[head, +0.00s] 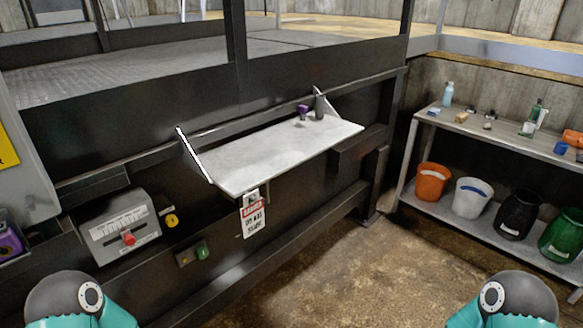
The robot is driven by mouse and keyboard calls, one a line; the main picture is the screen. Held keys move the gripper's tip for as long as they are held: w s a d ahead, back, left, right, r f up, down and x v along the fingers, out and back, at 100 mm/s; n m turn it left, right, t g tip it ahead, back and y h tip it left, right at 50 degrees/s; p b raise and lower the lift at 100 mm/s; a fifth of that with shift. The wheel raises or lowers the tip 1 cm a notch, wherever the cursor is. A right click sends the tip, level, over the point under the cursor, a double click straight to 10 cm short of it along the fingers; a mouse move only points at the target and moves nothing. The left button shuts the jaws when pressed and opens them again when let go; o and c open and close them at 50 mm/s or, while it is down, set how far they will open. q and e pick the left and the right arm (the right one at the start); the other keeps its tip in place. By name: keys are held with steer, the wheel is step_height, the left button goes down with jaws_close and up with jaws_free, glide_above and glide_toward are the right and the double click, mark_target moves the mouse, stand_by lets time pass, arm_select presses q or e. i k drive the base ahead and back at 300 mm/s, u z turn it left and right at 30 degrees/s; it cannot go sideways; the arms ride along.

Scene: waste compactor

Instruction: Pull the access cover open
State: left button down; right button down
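The access cover appears to be the pale grey panel (285,155) on the dark machine front. It sticks out from the front, nearly level, with a raised side plate (194,155) at its left. A red-and-white danger tag (253,215) hangs at its front edge. A small purple item (303,112) and a dark cylinder (320,107) stand at its back right. Neither gripper is in view; only parts of my two arms show at the bottom corners, well apart from the panel.
Left of the panel are a grey control box (118,228) with a red knob, a yellow round button (171,221) and a green button (202,253). A shelf (495,134) at right holds bottles above and several buckets below. The floor (340,265) between is clear.

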mark_target(279, 191)
steer(key=z, duration=0.2)
steer(key=i, duration=1.15)
steer(key=u, duration=0.5)
